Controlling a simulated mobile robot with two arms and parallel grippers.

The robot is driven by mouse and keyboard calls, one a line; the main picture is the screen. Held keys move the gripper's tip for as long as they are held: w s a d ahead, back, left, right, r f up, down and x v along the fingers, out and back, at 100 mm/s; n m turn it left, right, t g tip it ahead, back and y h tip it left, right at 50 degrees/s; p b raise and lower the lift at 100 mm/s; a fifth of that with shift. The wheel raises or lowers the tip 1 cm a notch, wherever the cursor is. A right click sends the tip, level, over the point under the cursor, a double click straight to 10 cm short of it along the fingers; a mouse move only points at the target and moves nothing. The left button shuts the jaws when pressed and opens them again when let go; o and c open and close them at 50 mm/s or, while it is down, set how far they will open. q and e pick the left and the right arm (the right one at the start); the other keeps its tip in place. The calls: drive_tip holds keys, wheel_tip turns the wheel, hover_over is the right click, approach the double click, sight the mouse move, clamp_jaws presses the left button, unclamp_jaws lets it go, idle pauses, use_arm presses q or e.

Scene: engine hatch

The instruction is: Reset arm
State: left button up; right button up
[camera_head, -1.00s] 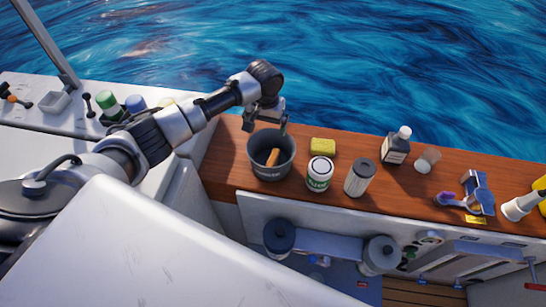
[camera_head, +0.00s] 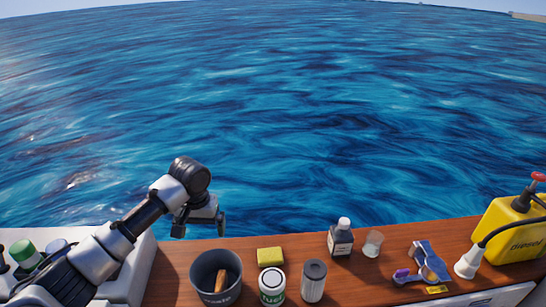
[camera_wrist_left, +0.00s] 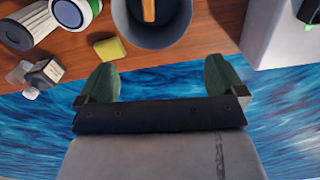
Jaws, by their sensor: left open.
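My left arm comes in from the left in the head view. Its left gripper (camera_head: 199,229) is open and empty, held above the back edge of the wooden counter, behind the dark bucket (camera_head: 204,284). The left wrist view shows the two green-grey fingertips (camera_wrist_left: 161,80) spread apart with nothing between them. The bucket's rim also shows just beyond them (camera_wrist_left: 122,32). An orange-brown object (camera_head: 221,281) stands inside the bucket. My right gripper is in neither view.
The wooden counter (camera_head: 385,270) carries a yellow sponge (camera_head: 270,257), a white jar (camera_head: 271,287), a grey-white cylinder (camera_head: 313,281), a dark bottle (camera_head: 340,239), a clear cup (camera_head: 373,244), a blue-purple tool (camera_head: 428,262) and a yellow diesel can (camera_head: 512,232). Open water lies behind.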

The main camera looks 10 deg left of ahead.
use_arm(q)
drive_tip(key=s+d+f+m+t+h, duration=0.1)
drive_tip(key=s+d+f+m, duration=0.1)
drive_tip(key=s+d+f, duration=0.4)
drive_tip(key=s+d+f+m+h, duration=0.1)
drive_tip(key=s+d+f+m, duration=0.1)
drive_tip(key=s+d+f, duration=0.45)
drive_tip(key=s+a+r+t+y, duration=0.1)
drive_tip(key=s+a+r, duration=0.15)
drive_tip(key=s, duration=0.65)
drive_tip(key=s+a+r+t+y, duration=0.15)
drive_tip(key=s+a, duration=0.25)
drive_tip(key=s, duration=0.6)
wheel_tip(320, 180, down, 27)
drive_tip(key=g, duration=0.1)
drive_tip(key=s+a+f+g+b, duration=0.1)
drive_tip(key=s+a+f, duration=0.1)
drive_tip(key=s+f, duration=1.4)
drive_tip(key=shift+s+a+f, duration=0.15)
drive_tip(key=shift+s+a, duration=0.05)
drive_tip(key=shift+a, duration=0.2)
drive_tip(key=shift+g+h, duration=0.25)
